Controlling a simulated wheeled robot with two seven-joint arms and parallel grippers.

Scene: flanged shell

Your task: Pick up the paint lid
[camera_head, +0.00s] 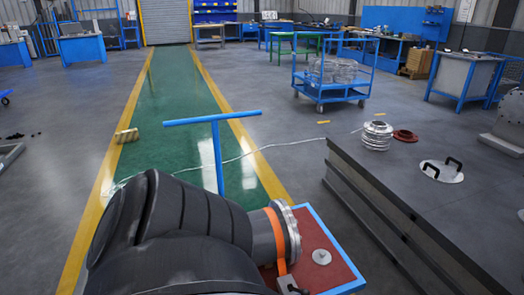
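A round pale disc with two black handles (441,172) lies flat on the dark table (400,205) at the right; it looks like the paint lid, though I cannot be sure. Nothing touches its handles. Neither of my grippers shows in the head view.
A stack of metal rings (377,136) and a reddish ring (405,136) stand left of the disc. A blue trolley (333,85) stands behind. The green lane is mostly clear.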

